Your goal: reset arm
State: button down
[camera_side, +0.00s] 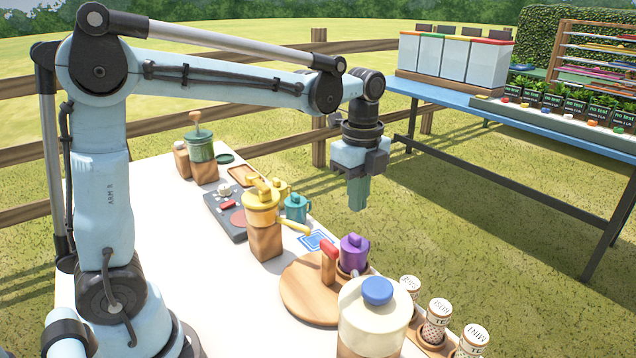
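My arm reaches from the left across the upper middle of the side view. My gripper (358,193) hangs pointing down at its end, above and beyond the far edge of the white table (190,262).
Below my gripper stand a purple pot (354,252), a teal pot (296,208), a yellow-topped grinder (264,225) and a large cream jar (372,318). A blue table (560,130) with white bins (455,55) stands at the back right. A wooden fence (319,100) runs behind.

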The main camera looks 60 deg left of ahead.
jog(key=shift+f, duration=1.25)
jog(key=shift+f, duration=0.7)
jog(key=shift+f, duration=1.05)
jog(key=shift+r, duration=0.1)
notch_tip(320, 180, up, 7)
dwell(0.7)
jog(key=shift+s, duration=0.1)
jog(key=n+t, duration=0.3)
jog(key=n, duration=0.5)
send_near(355, 235)
jog(key=s, duration=0.3)
jog(key=s+f+n+t, duration=0.3)
jog(key=s+n+t, duration=0.1)
jog(key=n, duration=0.5)
jog(key=shift+s, duration=0.65)
